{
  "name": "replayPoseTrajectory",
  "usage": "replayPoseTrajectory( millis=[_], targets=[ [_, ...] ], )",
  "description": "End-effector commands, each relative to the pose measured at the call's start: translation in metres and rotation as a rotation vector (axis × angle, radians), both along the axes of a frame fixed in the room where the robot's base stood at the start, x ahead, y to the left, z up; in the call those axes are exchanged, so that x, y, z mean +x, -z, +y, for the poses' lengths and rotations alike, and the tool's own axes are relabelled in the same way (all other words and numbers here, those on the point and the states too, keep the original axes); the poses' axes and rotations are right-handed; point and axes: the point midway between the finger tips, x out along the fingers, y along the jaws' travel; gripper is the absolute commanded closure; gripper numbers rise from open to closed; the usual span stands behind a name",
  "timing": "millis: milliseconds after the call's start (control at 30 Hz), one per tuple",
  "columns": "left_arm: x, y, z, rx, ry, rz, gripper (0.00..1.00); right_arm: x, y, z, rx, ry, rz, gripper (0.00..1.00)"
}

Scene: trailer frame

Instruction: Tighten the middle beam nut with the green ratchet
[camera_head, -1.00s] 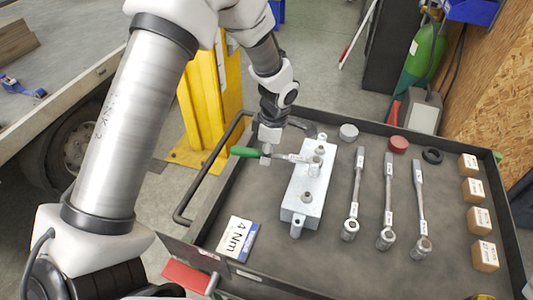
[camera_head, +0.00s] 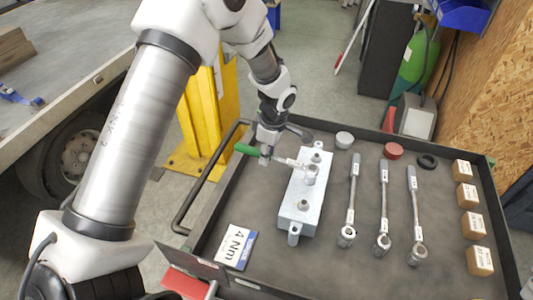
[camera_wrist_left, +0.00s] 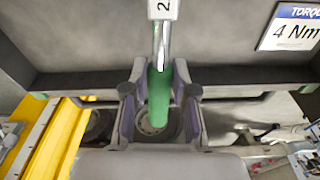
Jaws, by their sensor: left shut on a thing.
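My left gripper (camera_head: 267,152) is shut on the green handle of the green ratchet (camera_head: 246,150). In the left wrist view the handle (camera_wrist_left: 159,98) lies between the two fingers, with the shaft and a white tag beyond it. The ratchet reaches right to the grey beam (camera_head: 306,190), and its head (camera_head: 311,172) is over the middle nut, which it hides. I cannot tell how fully it is seated. Of the other nuts, the far one (camera_head: 317,157) and the near one (camera_head: 303,205) show on the beam. My right gripper is out of view.
Three more ratchets (camera_head: 384,195) lie right of the beam on the dark tray table (camera_head: 330,255). Several small boxes (camera_head: 469,223) line the right edge. A 4 Nm card (camera_head: 236,246) lies front left. A black side handle (camera_head: 184,205) runs along the left edge.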

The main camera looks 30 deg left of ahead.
Motion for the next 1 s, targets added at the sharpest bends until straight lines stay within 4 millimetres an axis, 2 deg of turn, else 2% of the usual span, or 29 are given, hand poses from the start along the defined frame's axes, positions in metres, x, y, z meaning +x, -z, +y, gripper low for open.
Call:
replayPoseTrajectory(
  millis=[333, 667, 1000],
  targets=[
    [0.019, -0.002, 0.002, 0.000, 0.139, -0.001, 1.00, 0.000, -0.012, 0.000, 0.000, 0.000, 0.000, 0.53],
    [0.021, -0.001, 0.002, 0.000, 0.160, -0.002, 1.00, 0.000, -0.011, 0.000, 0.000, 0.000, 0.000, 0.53],
    [0.041, -0.002, 0.000, 0.002, 0.311, -0.004, 1.00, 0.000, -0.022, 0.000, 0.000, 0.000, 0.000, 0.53]
  ],
)
